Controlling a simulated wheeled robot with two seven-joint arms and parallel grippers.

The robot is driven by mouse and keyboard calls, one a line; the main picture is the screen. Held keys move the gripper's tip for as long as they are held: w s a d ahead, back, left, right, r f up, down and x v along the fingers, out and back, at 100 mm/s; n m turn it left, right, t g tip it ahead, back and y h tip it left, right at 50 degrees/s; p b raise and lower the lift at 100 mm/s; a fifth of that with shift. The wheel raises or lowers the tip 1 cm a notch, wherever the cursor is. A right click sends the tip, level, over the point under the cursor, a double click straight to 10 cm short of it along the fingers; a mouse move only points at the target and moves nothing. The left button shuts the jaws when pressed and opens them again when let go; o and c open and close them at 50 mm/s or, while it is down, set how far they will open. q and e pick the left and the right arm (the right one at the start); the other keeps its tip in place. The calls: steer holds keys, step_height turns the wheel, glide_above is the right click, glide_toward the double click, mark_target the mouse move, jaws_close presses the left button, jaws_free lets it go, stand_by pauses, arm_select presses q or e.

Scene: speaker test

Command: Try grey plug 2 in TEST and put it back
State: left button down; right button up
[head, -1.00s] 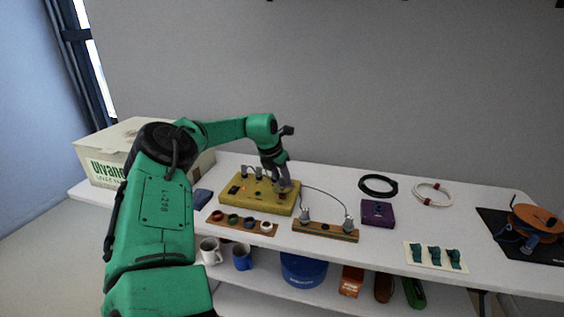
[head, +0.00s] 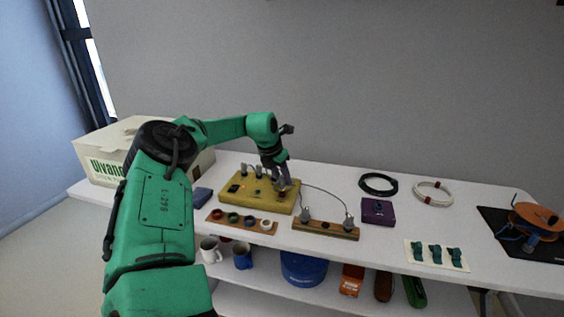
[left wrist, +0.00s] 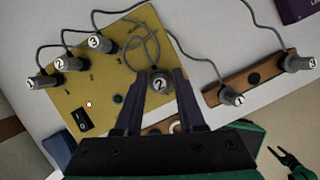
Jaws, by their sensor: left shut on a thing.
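My left gripper (head: 285,187) is shut on grey plug 2 (left wrist: 160,83), which it holds at the right part of the yellow board (left wrist: 72,112). Whether the plug sits in a socket or just above it is hidden. Its cable loops over the board. My left gripper shows in the left wrist view too (left wrist: 160,105). Grey plugs marked 1 (left wrist: 38,82), 2 (left wrist: 62,64) and 3 (left wrist: 97,43) stand along the board's far side. A wooden rail (left wrist: 215,95) holds grey plugs 1 (left wrist: 236,97) and 3 (left wrist: 298,63), with an empty hole between them. My right gripper is not in the head view.
The board bears a black switch (left wrist: 82,120), a small red light (left wrist: 89,104) and a dark green round part (left wrist: 118,99). A strip with coloured rings (head: 241,222) lies in front. A purple box (head: 378,211) and a black cable coil (head: 378,184) lie right.

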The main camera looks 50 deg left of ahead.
arm_select(q)
steer(key=shift+f+b, duration=0.7)
steer(key=shift+f, duration=0.3)
steer(key=shift+c, duration=2.1)
jaws_free()
steer(key=shift+r, duration=0.1)
steer(key=shift+r+p, duration=2.8)
steer(key=shift+r, duration=1)
steer(key=shift+f, duration=0.1)
